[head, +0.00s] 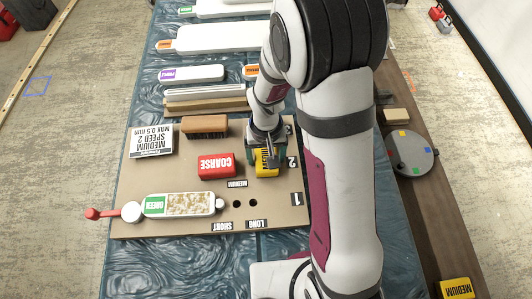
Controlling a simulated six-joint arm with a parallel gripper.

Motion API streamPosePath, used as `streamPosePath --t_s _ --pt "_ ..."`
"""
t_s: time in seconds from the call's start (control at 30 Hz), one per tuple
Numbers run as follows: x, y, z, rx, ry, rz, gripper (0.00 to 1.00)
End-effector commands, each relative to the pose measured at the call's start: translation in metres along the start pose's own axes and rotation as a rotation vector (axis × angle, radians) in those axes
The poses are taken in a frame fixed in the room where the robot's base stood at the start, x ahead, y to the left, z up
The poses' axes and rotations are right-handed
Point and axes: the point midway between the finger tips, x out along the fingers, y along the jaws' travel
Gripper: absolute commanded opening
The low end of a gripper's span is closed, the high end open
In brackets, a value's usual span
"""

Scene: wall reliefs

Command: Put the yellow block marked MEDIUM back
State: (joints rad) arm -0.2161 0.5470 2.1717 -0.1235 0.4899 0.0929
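A yellow block (266,168) with black lettering, partly hidden, is at the right of the brown board (180,228), near the number 2. My gripper (268,154) points down right at this block and covers part of it. Whether its fingers are closed on the block, and whether the block touches the board, I cannot tell. A second yellow block marked MEDIUM (457,289) lies at the lower right corner of the view, on the dark brown plank. A red block marked COARSE (216,166) sits on the board, left of my gripper, with a MEDIUM label below it.
A green-labelled long piece (180,205) with a red-handled tool lies in front. Two dark holes are near the SHORT and LONG labels. A grey disc (412,153) is right of my arm.

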Motion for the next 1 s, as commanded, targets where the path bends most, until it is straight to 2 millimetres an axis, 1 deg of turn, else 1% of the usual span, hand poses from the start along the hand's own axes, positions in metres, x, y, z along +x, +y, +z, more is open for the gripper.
streamPosePath --t_s 0.03,0.07,0.33,0.43,0.47,0.57,0.7,0.8,0.93,0.97,1.0 --pt "0.000 0.000 0.000 0.000 0.000 0.000 0.95" --pt "0.000 0.000 0.000 0.000 0.000 0.000 0.99" --pt "-0.001 0.000 0.000 0.000 0.000 0.000 0.99" --pt "-0.008 0.000 -0.001 0.000 0.002 0.000 0.99" --pt "-0.013 0.000 -0.001 -0.001 0.004 -0.001 0.99" --pt "-0.036 0.000 -0.001 0.000 0.006 -0.001 0.99" --pt "-0.075 0.000 -0.002 -0.001 0.007 -0.002 0.99" --pt "-0.099 0.000 -0.001 0.000 0.005 -0.001 0.99" --pt "-0.118 0.000 0.000 0.000 0.002 0.000 0.99" --pt "-0.121 0.001 0.001 0.003 0.002 -0.001 0.99" --pt "-0.128 0.004 0.006 0.019 0.001 -0.005 0.99"
